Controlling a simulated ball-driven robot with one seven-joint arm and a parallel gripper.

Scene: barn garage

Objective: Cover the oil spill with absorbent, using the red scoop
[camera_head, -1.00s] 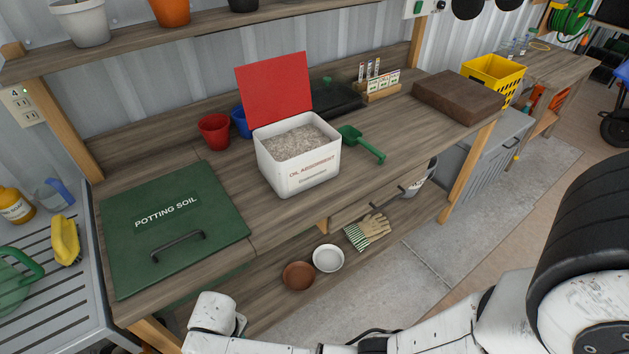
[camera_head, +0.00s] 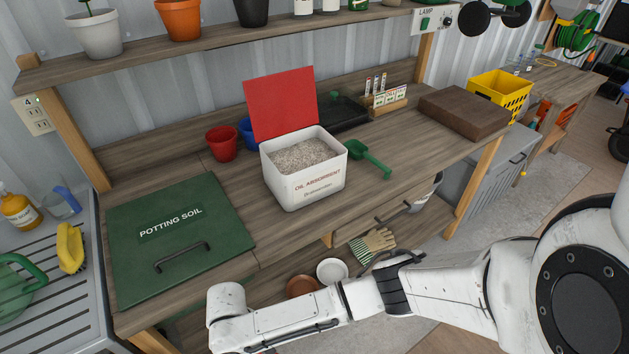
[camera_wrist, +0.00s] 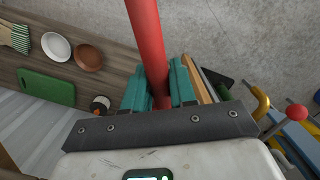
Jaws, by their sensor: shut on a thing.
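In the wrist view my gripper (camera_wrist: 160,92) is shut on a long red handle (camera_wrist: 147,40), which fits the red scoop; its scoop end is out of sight. In the head view the white oil absorbent box (camera_head: 302,188) stands on the bench, full of grainy grey-beige absorbent (camera_head: 302,155). Its red lid (camera_head: 281,103) stands open at the back. A green scoop (camera_head: 371,160) lies on the bench to the right of the box. My gripper is not visible in the head view. I see no oil spill in either view.
A green potting soil lid (camera_head: 180,238) covers the bench's left end. Red (camera_head: 222,143) and blue cups stand behind the box. A brown block (camera_head: 463,112) and a yellow crate (camera_head: 499,95) are to the right. Gloves (camera_head: 372,246) and bowls (camera_head: 332,271) lie on the lower shelf.

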